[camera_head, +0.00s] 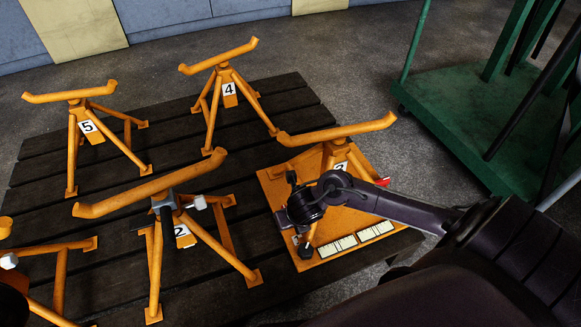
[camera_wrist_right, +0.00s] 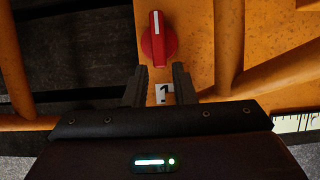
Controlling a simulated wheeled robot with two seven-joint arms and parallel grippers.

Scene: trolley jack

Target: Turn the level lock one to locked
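The lock is a red knob (camera_wrist_right: 158,40) with a white line, mounted on an orange plate above a label "1" (camera_wrist_right: 163,94) in the right wrist view. The white line points roughly straight up in that picture. My right gripper (camera_wrist_right: 157,78) is open, its two dark fingers apart, with the fingertips just short of the knob's lower end and on either side of it. No contact with the knob shows. In the head view my right gripper (camera_head: 297,212) is over the orange base board (camera_head: 340,225), and this knob is hidden there.
Several orange stands with number labels, such as stand 4 (camera_head: 228,88) and stand 5 (camera_head: 85,126), stand on a dark slatted platform (camera_head: 45,160). A small red part (camera_head: 383,181) shows at the board's right edge. A green trolley (camera_head: 470,120) stands at the right.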

